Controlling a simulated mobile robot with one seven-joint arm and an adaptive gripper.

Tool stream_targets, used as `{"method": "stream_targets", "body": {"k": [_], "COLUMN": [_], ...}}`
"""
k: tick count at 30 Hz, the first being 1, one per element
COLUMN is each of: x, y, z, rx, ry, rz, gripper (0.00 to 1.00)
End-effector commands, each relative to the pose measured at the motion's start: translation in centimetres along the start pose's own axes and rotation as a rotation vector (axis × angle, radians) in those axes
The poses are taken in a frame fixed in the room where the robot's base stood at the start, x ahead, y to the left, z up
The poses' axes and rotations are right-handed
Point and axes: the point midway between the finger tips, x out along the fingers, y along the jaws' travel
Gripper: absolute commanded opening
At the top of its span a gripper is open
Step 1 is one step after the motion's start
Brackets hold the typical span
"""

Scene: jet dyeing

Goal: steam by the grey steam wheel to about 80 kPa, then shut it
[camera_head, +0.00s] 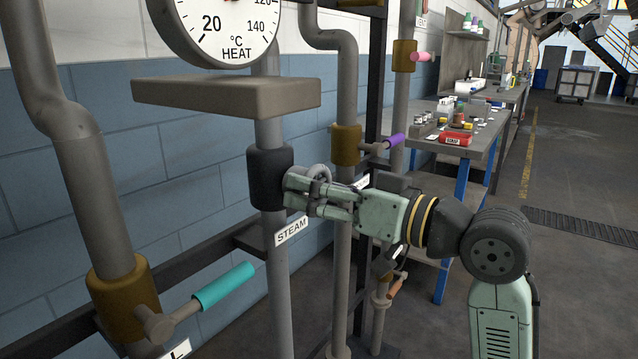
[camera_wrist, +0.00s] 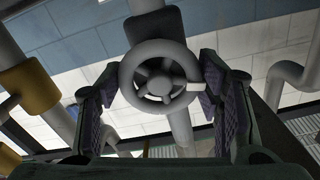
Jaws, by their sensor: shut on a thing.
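The grey steam wheel (camera_wrist: 160,76) sits between my two fingers in the wrist view, with its rim against or very near both finger pads. In the head view the wheel (camera_head: 320,176) is mostly hidden behind the fingers. It is mounted on a dark valve body (camera_head: 268,180) on a vertical pipe, above a white STEAM label (camera_head: 291,231). My gripper (camera_head: 302,193) reaches in from the right and is shut on the wheel. The HEAT dial (camera_head: 232,28) above is in °C and cut off at the top. No kPa gauge shows.
A teal lever (camera_head: 224,286) is at lower left. A purple-handled valve (camera_head: 393,142) and a pink-handled valve (camera_head: 419,56) are on pipes behind my gripper. A brown shelf (camera_head: 226,95) juts out above the wheel. A workbench (camera_head: 471,146) stands at back right; the floor right of it is open.

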Motion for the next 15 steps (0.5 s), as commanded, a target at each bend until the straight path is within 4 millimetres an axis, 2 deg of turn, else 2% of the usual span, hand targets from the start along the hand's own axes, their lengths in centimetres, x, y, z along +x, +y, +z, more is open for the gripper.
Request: {"method": "stream_targets", "body": {"k": [15], "x": [0.04], "y": [-0.17], "z": [-0.55], "rx": [0.491], "ry": [0.002], "rz": [-0.001], "gripper": [0.32]}}
